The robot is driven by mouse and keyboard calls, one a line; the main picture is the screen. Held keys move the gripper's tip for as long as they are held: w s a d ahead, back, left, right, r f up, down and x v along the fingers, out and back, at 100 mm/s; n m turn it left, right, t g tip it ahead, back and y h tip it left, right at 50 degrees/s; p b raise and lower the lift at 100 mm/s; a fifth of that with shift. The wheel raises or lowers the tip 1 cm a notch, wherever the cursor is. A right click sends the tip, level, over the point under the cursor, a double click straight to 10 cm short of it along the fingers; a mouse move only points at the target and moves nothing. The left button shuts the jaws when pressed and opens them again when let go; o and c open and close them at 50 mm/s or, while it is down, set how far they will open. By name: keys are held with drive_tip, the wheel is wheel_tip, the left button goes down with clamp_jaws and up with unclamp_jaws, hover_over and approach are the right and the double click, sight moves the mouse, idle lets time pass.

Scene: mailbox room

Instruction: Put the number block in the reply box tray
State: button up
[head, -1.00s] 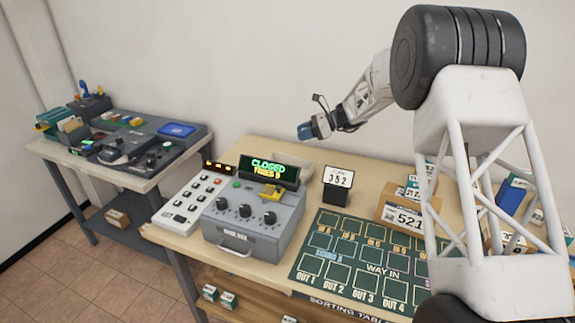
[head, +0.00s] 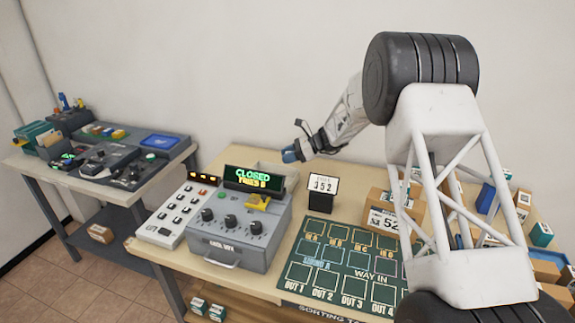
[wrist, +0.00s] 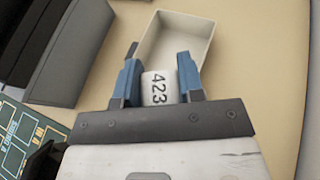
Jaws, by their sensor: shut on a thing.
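In the head view my gripper (head: 292,155) is just above and behind the grey console; the block cannot be made out there. A pale, open tray (wrist: 178,40) lies on the table below and beyond the fingers in the wrist view, and it looks empty where I can see it. The near part of the tray is hidden by the fingers and block. In the head view the tray (head: 290,171) is partly hidden behind the console's display.
A green sorting mat (head: 345,265) and boxes (head: 382,217) are further right. A second table (head: 95,150) stands at the left.

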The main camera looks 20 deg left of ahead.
drive_tip(key=shift+f, duration=1.85)
drive_tip(key=shift+f, duration=0.6)
drive_tip(key=o, duration=0.9)
drive_tip(key=shift+r, duration=0.15)
drive_tip(key=shift+r, duration=0.55)
drive_tip(key=v, duration=1.2)
drive_tip(key=shift+s, duration=0.1)
